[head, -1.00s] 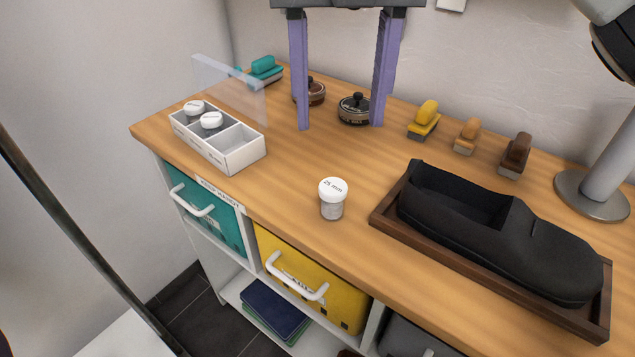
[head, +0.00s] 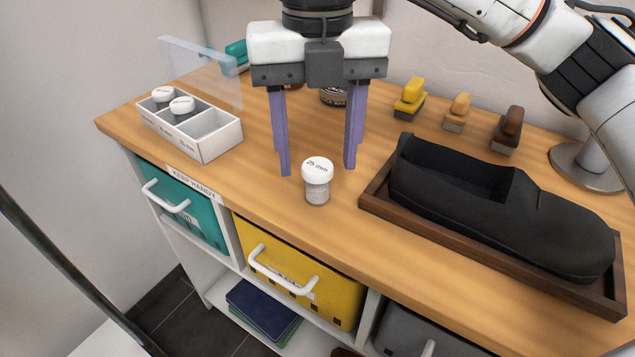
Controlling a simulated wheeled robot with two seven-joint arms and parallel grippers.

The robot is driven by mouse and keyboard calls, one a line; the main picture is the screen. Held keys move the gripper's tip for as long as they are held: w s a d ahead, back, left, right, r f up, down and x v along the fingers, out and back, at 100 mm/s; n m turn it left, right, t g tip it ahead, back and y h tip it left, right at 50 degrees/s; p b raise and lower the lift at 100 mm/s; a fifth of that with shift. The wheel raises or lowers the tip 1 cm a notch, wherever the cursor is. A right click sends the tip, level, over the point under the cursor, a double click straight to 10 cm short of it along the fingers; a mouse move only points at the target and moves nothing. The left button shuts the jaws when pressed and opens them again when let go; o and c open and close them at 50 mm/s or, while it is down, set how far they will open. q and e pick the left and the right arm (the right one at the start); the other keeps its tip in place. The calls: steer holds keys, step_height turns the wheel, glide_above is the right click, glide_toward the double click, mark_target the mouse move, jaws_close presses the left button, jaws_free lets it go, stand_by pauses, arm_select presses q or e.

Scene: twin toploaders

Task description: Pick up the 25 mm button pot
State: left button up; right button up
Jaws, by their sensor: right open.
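The 25 mm button pot (head: 317,182) stands upright on the wooden counter near its front edge, a small clear pot with a white lid marked "25 mm". My right gripper (head: 318,172) is open and empty, its two purple fingers pointing down. In the picture the fingertips are level with the pot's lid, one on either side. They look apart from the pot; I cannot tell how far behind or above it they are. My left gripper is not in view.
A white divided box (head: 205,138) at left holds two white-lidded pots and has an empty right compartment; a clear panel (head: 205,75) stands behind it. A dark tray (head: 378,205) with a black shoe (head: 500,205) lies right of the pot. Several brushes stand at the back.

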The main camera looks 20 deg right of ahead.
steer(key=shift+f, duration=0.55)
steer(key=c, duration=1.1)
